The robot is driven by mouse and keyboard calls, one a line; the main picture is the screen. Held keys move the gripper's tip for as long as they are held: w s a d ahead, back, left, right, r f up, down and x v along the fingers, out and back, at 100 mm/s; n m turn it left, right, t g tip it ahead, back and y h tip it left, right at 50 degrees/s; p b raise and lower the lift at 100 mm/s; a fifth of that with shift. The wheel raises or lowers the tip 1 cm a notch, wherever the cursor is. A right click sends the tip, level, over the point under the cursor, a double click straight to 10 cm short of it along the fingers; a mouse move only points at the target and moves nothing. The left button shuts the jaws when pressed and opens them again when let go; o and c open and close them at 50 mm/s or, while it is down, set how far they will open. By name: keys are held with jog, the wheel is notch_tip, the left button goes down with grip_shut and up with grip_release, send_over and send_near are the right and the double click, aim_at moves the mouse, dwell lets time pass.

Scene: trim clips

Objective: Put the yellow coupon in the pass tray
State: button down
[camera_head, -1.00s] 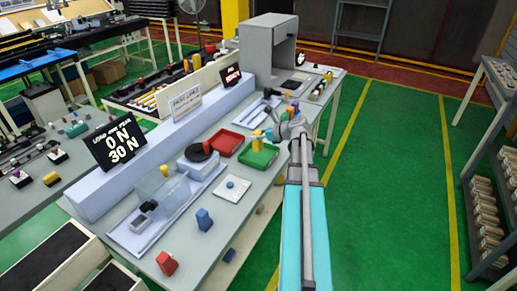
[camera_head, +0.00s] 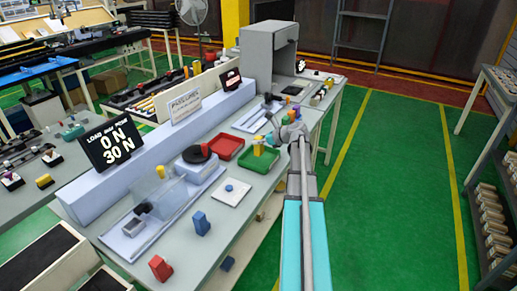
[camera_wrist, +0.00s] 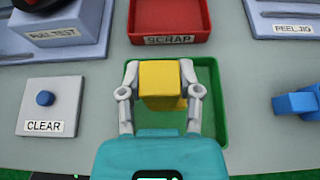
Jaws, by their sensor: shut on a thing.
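My gripper (camera_wrist: 160,95) is shut on the yellow coupon (camera_wrist: 160,78), a blocky piece held between its two fingers. Both are over the green tray (camera_wrist: 213,128), whose rim shows around them in the wrist view. In the head view the yellow coupon (camera_head: 258,143) appears at the green tray (camera_head: 262,163), beside my gripper (camera_head: 273,138). I cannot tell whether the coupon touches the tray floor. No label shows on the green tray; my gripper hides its near part.
A red tray (camera_wrist: 170,18) labelled SCRAP lies just beyond the green one. A CLEAR pad with a blue button (camera_wrist: 45,98) is to the left, and a blue piece (camera_wrist: 295,103) to the right. Blue (camera_head: 201,223) and red (camera_head: 160,268) blocks stand on the near bench.

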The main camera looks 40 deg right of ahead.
aim_at(263, 146)
jog(key=shift+w+d+f+b, duration=0.2)
jog(key=shift+f+b, duration=0.2)
jog(key=shift+w+d+f+b, duration=0.15)
jog(key=shift+f+b, duration=1.5)
jog(key=shift+f, duration=0.15)
jog(key=shift+c, duration=1.5)
grip_release()
jog(key=shift+r, duration=0.25)
